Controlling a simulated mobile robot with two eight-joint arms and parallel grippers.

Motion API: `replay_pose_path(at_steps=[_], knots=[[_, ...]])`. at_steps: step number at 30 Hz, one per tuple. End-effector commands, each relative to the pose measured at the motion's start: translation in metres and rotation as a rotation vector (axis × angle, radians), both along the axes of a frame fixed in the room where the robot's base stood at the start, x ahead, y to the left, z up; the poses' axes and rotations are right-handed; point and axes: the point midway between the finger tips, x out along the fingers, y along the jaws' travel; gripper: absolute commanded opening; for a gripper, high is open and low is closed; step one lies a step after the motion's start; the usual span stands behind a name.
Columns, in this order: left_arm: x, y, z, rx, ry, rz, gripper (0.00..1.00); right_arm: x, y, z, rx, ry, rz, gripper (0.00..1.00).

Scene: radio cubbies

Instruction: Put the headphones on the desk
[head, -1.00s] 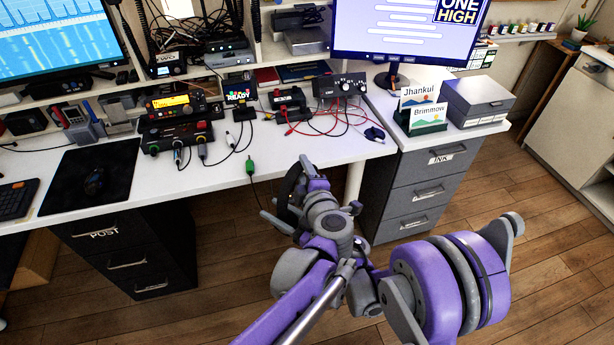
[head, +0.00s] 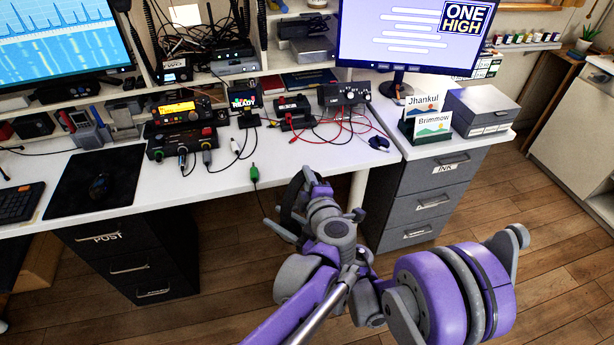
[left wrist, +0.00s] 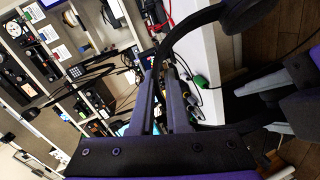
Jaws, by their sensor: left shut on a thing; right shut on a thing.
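The black headphones (head: 287,199) are held in the air in front of the desk (head: 215,186), partly hidden by my grippers in the head view. In the left wrist view their curved band (left wrist: 183,42) rises to a dark ear cup at the top right. My left gripper (head: 303,180) is shut on the headphones; its fingers also show in the left wrist view (left wrist: 165,100). My right gripper (head: 277,226) is just below, shut on the headphones' other part; its grey fingers show at the right of the left wrist view (left wrist: 262,105). The headphones are apart from the desk top.
A radio (head: 178,118), a control box (head: 180,145) and red cables (head: 345,130) stand behind. Name cards (head: 428,115) and a grey box (head: 482,108) sit at right.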

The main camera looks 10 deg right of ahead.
Motion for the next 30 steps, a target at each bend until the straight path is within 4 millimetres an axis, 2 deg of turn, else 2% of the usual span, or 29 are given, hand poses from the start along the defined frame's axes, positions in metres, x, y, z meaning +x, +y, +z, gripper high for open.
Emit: replay_pose_path(at_steps=[28, 29, 30], knots=[[-0.0013, 0.0025, -0.0027, -0.004, 0.006, 0.007, 0.0, 0.0024, -0.0025, 0.0014, 0.006, 0.0, -0.007, 0.0], [-0.0013, 0.0025, -0.0024, -0.004, 0.005, 0.006, 0.0, 0.0024, -0.0025, 0.0015, 0.006, 0.0, -0.007, 0.48], [-0.0012, 0.0025, -0.0025, -0.004, 0.005, 0.006, 0.0, 0.0023, -0.0026, 0.0014, 0.006, 0.0, -0.007, 0.55]])
